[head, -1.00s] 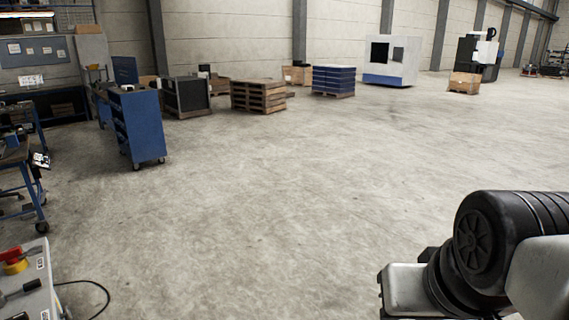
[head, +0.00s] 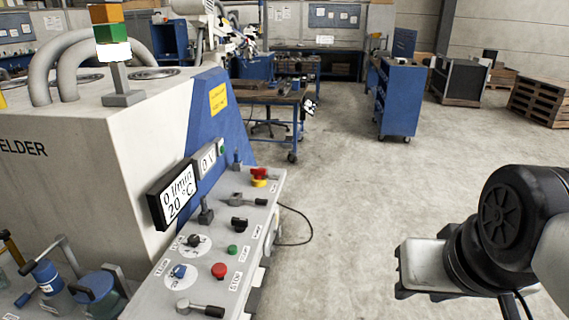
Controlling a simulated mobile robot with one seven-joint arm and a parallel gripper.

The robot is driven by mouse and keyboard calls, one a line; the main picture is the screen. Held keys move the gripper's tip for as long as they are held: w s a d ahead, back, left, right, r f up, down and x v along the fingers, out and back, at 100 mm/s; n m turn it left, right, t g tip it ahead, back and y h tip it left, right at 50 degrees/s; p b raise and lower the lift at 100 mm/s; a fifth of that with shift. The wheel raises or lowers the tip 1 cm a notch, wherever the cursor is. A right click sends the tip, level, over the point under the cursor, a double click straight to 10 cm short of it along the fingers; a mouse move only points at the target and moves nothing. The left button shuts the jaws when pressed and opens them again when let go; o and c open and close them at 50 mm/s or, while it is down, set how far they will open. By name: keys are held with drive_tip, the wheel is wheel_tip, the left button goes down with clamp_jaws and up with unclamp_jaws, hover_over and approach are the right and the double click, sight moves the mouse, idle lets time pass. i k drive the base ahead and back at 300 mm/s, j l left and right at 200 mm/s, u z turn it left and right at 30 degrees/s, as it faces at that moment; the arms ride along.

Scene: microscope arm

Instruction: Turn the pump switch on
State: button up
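A grey sloped control panel (head: 213,255) runs along the front of the machine, left of the picture's centre. On it are a black rotary knob (head: 239,224), a green button (head: 232,249), a red button (head: 219,270), a blue knob (head: 179,271) and a dark knob (head: 194,240) on round white dials. Small labels stand beside them. They are too small to read surely, so I cannot tell which control is the pump switch. My arm shows at the lower right, apart from the panel. No gripper fingers are visible.
A display (head: 173,195) reads 0 l/min and 20 °C. A black cable (head: 304,228) lies on the floor. A blue cabinet (head: 401,100) stands behind.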

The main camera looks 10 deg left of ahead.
sight(240, 224)
drive_tip(key=i+u, duration=0.25)
drive_tip(key=u, duration=0.2)
drive_tip(key=i+l+u, duration=0.2)
drive_tip(key=u, duration=0.25)
drive_tip(key=i+l+u, duration=0.25)
drive_tip(key=u, duration=0.2)
drive_tip(key=i+l+u, duration=0.5)
drive_tip(key=l+u, duration=0.25)
drive_tip(key=l, duration=0.2)
drive_tip(key=i+l+u, duration=0.25)
drive_tip(key=l, duration=0.2)
drive_tip(key=k+j, duration=0.05)
